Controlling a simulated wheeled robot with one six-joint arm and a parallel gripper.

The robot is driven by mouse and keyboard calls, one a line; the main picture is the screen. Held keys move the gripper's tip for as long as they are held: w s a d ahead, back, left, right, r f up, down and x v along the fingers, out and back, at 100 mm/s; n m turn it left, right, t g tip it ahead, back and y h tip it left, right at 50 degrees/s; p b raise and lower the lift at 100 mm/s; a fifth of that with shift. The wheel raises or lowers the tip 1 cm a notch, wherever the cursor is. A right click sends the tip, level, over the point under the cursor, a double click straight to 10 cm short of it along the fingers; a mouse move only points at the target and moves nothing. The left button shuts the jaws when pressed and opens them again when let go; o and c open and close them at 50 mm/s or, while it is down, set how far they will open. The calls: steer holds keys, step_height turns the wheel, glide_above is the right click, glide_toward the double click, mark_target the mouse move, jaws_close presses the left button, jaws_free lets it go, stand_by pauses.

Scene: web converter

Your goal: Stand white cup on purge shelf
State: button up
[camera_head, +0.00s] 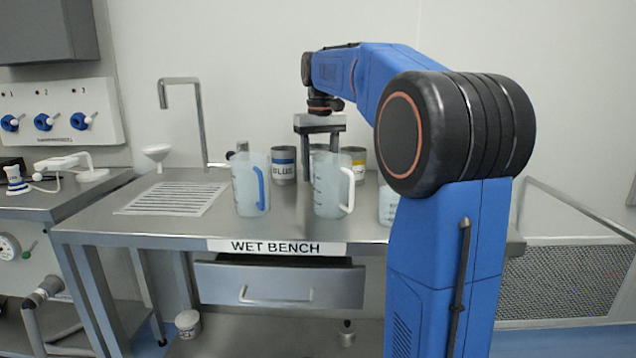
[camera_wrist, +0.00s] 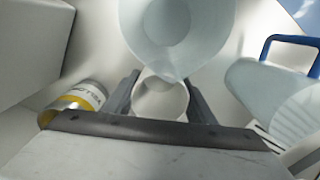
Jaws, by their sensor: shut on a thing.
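The white cup (camera_wrist: 160,98) shows as a pale round rim between my fingers in the wrist view. In the head view only the cup's upper edge (camera_head: 319,147) shows, level with the cups beside it. The jug with the white handle hides the rest, so I cannot tell whether the cup touches the bench. My gripper (camera_head: 320,153) points down and is shut on this cup, one finger on each side. It also shows in the wrist view (camera_wrist: 163,95). I cannot pick out the purge shelf in either view.
The white-handled jug (camera_head: 328,185) stands close in front of the held cup. The blue-handled jug (camera_head: 244,185) is to its left. A blue-banded cup (camera_head: 284,164) and a yellow-banded cup (camera_head: 357,160) flank it. The wet bench (camera_head: 150,228) has a tap (camera_head: 163,95) and drain grid at left.

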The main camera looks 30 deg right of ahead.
step_height(320, 180, up, 13)
stand_by(0.3)
stand_by(0.6)
